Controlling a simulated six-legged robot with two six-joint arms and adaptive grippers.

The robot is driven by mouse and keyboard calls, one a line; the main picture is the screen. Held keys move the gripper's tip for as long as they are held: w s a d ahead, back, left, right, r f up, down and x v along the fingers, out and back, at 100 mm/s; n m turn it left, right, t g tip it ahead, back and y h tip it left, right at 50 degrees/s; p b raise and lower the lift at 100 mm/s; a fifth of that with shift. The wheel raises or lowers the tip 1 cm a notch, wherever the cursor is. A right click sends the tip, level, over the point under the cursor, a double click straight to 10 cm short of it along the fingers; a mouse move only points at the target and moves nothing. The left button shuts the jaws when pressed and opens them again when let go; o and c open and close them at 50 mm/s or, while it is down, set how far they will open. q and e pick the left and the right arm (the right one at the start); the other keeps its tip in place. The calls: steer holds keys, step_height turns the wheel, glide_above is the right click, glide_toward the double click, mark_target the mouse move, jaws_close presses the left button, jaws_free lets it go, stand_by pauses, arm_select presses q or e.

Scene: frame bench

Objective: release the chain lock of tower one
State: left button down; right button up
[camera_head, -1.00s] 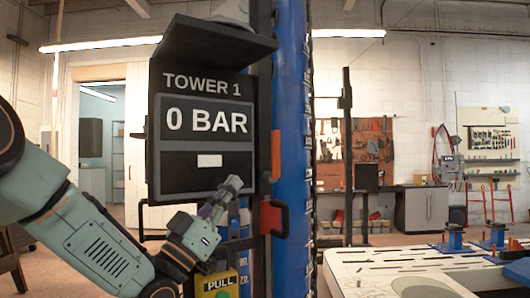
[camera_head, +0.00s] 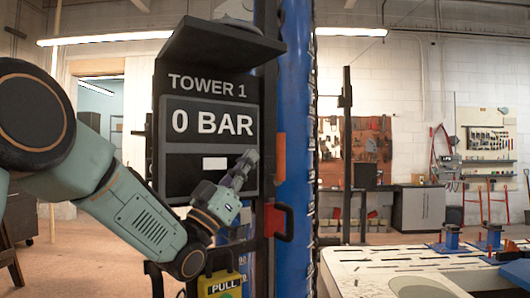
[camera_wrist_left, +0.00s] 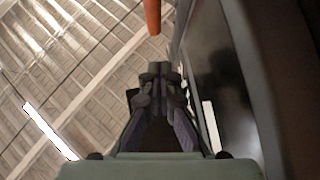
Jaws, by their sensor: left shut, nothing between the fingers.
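Tower one carries a dark panel (camera_head: 166,110) reading "TOWER 1" and "0 BAR", beside a blue column (camera_head: 296,120). An orange bar (camera_head: 281,156) and a red handle (camera_head: 284,222) sit on its dark post; I cannot tell which part is the chain lock. My left gripper (camera_head: 247,160) is shut and empty, in front of the panel's lower right, left of the orange bar and apart from it. In the left wrist view the shut fingers (camera_wrist_left: 160,68) point up the picture, with an orange rod end (camera_wrist_left: 152,14) beyond them. My right gripper is not in view.
A yellow box marked "PULL" (camera_head: 220,285) sits low on the tower below my left wrist. A pale slotted bench top (camera_head: 400,268) with blue fixtures (camera_head: 452,238) stands at the right. A tool wall and grey cabinet (camera_head: 420,207) are far behind.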

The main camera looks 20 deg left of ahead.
mark_target(279, 142)
arm_select(q)
steer(key=w+d, duration=0.1)
steer(key=w+d+r, duration=0.1)
steer(key=w+d, duration=0.1)
steer(key=w, duration=0.1)
steer(key=shift+d+r+p, duration=0.15)
steer(key=shift+r+p, duration=0.15)
steer(key=shift+p, duration=0.05)
steer(key=shift+w+a+f, duration=0.15)
steer(key=shift+w+a, duration=0.15)
steer(key=shift+w, duration=0.15)
steer(key=shift+d, duration=0.45)
steer(key=shift+w+a, duration=0.15)
steer(key=shift+a, duration=0.15)
